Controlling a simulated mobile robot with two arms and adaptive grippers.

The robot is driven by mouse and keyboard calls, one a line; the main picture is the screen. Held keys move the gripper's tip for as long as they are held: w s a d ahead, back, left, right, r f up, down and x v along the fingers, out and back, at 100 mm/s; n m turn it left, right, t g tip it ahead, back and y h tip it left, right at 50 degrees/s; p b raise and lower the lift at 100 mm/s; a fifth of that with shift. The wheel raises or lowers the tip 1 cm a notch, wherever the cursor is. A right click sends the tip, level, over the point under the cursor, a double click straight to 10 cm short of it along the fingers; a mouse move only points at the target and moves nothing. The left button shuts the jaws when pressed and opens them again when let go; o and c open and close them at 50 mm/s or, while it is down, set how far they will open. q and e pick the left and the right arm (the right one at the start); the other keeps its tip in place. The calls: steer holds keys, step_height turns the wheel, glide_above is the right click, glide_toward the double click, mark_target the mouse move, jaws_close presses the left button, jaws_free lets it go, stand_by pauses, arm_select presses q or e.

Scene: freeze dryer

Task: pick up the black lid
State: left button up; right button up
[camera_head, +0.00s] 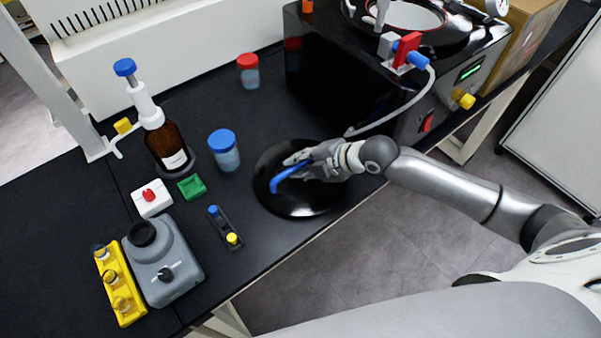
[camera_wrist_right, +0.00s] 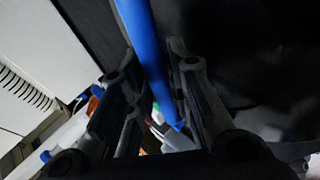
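The black lid (camera_head: 270,200) is a round glossy disc lying flat on the dark bench near its front edge. A blue bar handle (camera_head: 277,184) stands on it. My right gripper (camera_head: 298,167) is over the lid with its fingers on either side of the handle. In the right wrist view the handle (camera_wrist_right: 147,45) runs between the two fingers (camera_wrist_right: 155,65), and a narrow gap shows beside it, so the fingers look open around it. The arm and fingers hide part of the lid and handle. My left gripper is not in view.
The black machine (camera_head: 345,85) stands behind the lid, its pale hose (camera_head: 405,108) curving down close to my right wrist. A blue-capped jar (camera_head: 224,155), a brown bottle (camera_head: 168,150), a green tray (camera_head: 192,187) and a grey mixer (camera_head: 165,270) stand left. Bare bench lies between lid and jar.

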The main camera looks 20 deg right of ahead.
mark_target(302, 163)
jaws_close()
steer(key=shift+r, duration=0.15)
steer(key=shift+w+r, duration=0.1)
steer(key=shift+r, duration=0.35)
step_height(302, 163, up, 2)
steer(key=shift+d+r+b, duration=0.15)
steer(key=shift+r+b, duration=0.1)
steer(key=shift+b, duration=0.25)
steer(key=s+b+v, duration=0.1)
steer(key=v, duration=0.7)
steer(key=s+a+f+v, duration=0.1)
steer(key=s+v, duration=0.1)
steer(key=v, duration=0.6)
steer(key=shift+f+b, duration=0.2)
steer(key=shift+b, duration=0.15)
